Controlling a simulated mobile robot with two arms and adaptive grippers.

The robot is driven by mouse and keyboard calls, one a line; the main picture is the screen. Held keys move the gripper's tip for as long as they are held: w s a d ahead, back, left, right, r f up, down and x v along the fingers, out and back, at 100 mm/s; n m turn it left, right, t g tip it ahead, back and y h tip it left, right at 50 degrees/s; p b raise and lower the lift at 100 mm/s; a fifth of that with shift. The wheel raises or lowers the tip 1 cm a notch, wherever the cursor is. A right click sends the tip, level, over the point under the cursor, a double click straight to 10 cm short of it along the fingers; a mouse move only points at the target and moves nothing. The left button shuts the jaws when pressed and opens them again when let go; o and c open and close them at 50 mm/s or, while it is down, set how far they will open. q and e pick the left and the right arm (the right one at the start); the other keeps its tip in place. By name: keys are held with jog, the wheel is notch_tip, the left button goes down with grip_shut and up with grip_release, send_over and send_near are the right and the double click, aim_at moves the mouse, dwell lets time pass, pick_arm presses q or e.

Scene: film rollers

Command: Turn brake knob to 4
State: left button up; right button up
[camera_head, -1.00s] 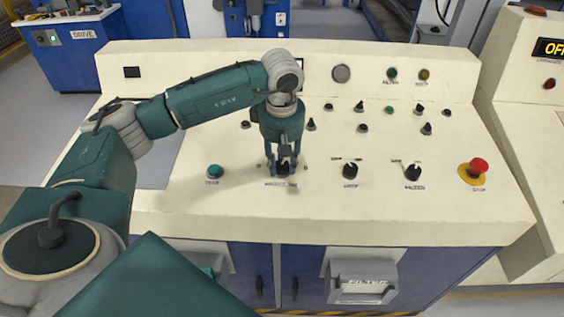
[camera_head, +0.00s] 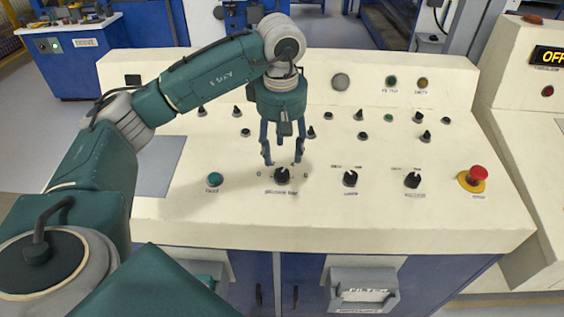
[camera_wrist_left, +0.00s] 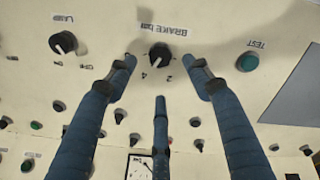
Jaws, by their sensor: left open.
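The brake knob (camera_head: 282,175) is a black knob with a pale pointer on the front of the cream console. In the left wrist view the brake knob (camera_wrist_left: 160,53) sits beside the label "BRAKE" and the printed digits 2 and 4; its pale pointer is at the digit side, but I cannot tell the exact setting. My left gripper (camera_head: 283,160) is open just above and behind the knob, its fingers spread and apart from it. In the left wrist view the fingertips (camera_wrist_left: 160,75) flank the knob without holding it. My right gripper is not in view.
A green button (camera_head: 215,179) is left of the brake knob. Black knobs (camera_head: 350,178) and (camera_head: 412,180) are to its right, then a red stop button (camera_head: 479,173) on a yellow base. Several small knobs stand behind. The console's front strip is clear.

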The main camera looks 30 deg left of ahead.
pick_arm(q)
jog(key=r, duration=0.4)
jog(key=shift+s+d, duration=0.1)
jog(key=shift+s, duration=0.1)
dwell(0.3)
